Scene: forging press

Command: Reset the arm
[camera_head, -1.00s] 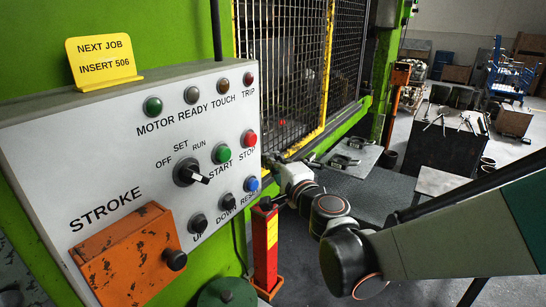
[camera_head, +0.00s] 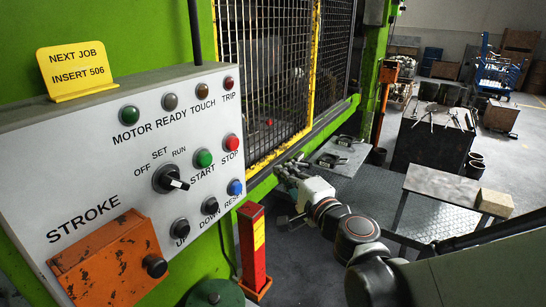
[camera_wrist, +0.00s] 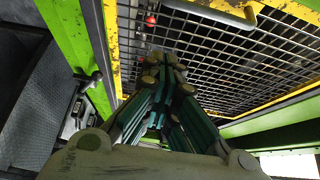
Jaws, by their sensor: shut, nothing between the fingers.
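My gripper (camera_head: 284,173) is off the right end of the control panel, to the right of the blue RESET button (camera_head: 235,187) and clear of it. In the wrist view my gripper (camera_wrist: 162,66) has its fingers together and holds nothing. The fingers point toward the yellow-framed mesh guard (camera_wrist: 240,50); I cannot tell the exact gap. My arm reaches in from the lower right in the head view.
The grey control panel (camera_head: 100,160) with buttons, a selector and an orange flap fills the left. A red and yellow post (camera_head: 251,245) stands below the gripper. A small table (camera_head: 442,185) with a block (camera_head: 495,203) stands right.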

